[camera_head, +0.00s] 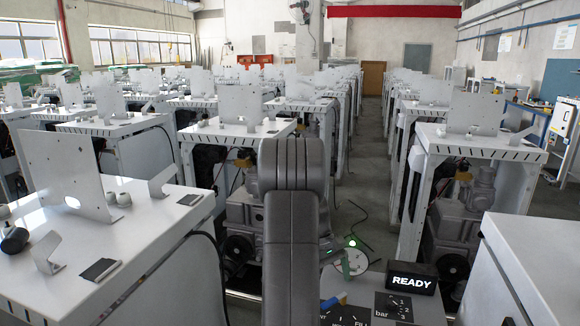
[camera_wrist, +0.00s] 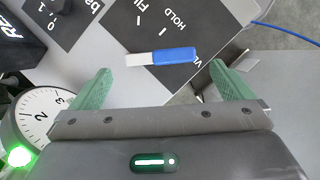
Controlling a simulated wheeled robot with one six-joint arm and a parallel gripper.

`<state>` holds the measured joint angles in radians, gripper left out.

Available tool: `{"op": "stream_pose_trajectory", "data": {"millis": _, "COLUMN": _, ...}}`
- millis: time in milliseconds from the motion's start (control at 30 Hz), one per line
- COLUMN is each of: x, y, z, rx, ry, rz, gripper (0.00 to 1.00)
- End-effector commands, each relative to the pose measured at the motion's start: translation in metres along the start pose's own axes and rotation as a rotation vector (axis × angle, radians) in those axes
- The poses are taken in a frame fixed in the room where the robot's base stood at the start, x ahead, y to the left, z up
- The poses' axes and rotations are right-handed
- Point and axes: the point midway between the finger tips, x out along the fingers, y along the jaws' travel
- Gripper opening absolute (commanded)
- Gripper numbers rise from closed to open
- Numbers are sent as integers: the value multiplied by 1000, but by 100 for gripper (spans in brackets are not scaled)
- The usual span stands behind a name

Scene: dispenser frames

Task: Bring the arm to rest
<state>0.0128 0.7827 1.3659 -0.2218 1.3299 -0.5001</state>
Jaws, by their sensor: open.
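My gripper (camera_wrist: 159,68) shows in the wrist view with its two green fingers spread wide apart and nothing held between them. A blue lever with a white end (camera_wrist: 160,57) lies beyond the fingertips, over a black label plate marked FILL and HOLD. The lever also shows in the head view (camera_head: 334,300), at the lower middle. I cannot tell the exact distance from fingertips to lever. In the head view, my grey arm stands upright in the middle and hides most of the gripper.
A round gauge (camera_head: 352,262) is beside my arm and close to the left finger in the wrist view (camera_wrist: 38,116). A READY display (camera_head: 411,282) and a bar dial (camera_head: 394,305) are at right. White cabinets (camera_head: 110,245) flank the arm; an aisle (camera_head: 370,190) runs back.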

Motion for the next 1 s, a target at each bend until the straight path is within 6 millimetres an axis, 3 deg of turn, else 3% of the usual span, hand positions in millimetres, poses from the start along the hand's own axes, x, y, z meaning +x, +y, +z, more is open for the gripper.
{"op": "stream_pose_trajectory", "data": {"millis": 233, "x": 28, "y": 0, "z": 0, "rx": -1, "ry": -1, "rz": -1, "gripper": 100}}
{"op": "stream_pose_trajectory", "data": {"millis": 633, "x": 32, "y": 0, "z": 0, "rx": -12, "ry": 0, "rz": 4, "gripper": 100}}
{"op": "stream_pose_trajectory", "data": {"millis": 833, "x": 23, "y": 0, "z": 0, "rx": 0, "ry": 2, "rz": 1, "gripper": 100}}
{"op": "stream_pose_trajectory", "data": {"millis": 1000, "x": -3, "y": 0, "z": -1, "rx": 0, "ry": 4, "rz": 3, "gripper": 100}}
